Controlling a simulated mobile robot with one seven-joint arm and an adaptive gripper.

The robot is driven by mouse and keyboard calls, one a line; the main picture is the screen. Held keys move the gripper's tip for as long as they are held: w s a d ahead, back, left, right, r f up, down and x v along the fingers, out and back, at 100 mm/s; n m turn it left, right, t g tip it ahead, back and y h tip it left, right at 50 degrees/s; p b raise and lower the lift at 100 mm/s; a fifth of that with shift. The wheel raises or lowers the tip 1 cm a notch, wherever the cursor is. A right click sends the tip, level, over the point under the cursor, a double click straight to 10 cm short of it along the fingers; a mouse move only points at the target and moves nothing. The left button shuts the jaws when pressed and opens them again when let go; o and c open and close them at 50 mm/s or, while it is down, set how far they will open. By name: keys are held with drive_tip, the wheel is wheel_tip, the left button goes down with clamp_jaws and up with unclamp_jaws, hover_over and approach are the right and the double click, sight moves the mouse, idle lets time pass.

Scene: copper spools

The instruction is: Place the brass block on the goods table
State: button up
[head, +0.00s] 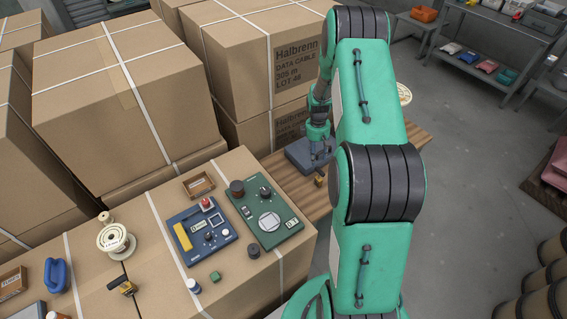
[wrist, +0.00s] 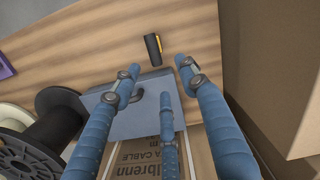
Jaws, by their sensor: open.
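My gripper (head: 321,152) has three blue fingers, also large in the wrist view (wrist: 158,95). They are spread open with nothing between them, above a grey-blue flat box (head: 299,156), which shows in the wrist view (wrist: 150,122) with a dark hook-like part. A small yellow-brown piece (head: 320,181), seemingly the brass block, lies on the wooden table (head: 285,180) in front of the box. A dark piece with a yellow edge (wrist: 153,47) lies beyond the fingertips in the wrist view. I cannot tell whether it is the same piece.
Big strapped cartons (head: 240,50) stand behind the wooden table. A nearer carton holds a blue instrument (head: 201,228), a green instrument (head: 265,218) and a cream spool (head: 115,239). A black spool (wrist: 50,125) is at the wrist view's left. Grey floor is open at right.

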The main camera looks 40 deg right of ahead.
drive_tip(key=s+a+r+m+t, duration=0.1)
drive_tip(key=a+r, duration=0.6)
drive_tip(key=r, duration=0.5)
drive_tip(key=a+r+m+t+h, duration=0.1)
drive_tip(key=a+r, duration=0.7)
drive_tip(key=r, duration=0.3)
drive_tip(key=s+a+r+t, duration=0.1)
drive_tip(key=a+r, duration=0.6)
drive_tip(key=r, duration=0.5)
drive_tip(key=s+a+r+m+t, duration=0.2)
drive_tip(key=s+a+r, duration=0.8)
drive_tip(key=a, duration=0.1)
drive_tip(key=s+a+r, duration=0.1)
drive_tip(key=s+a, duration=0.3)
drive_tip(key=s, duration=0.3)
drive_tip(key=s+a+r+m+t+y, duration=0.1)
drive_tip(key=s+a+r, duration=0.1)
drive_tip(key=s+a, duration=0.3)
drive_tip(key=s, duration=0.3)
drive_tip(key=shift+s+t, duration=0.2)
drive_tip(key=shift+t, duration=0.1)
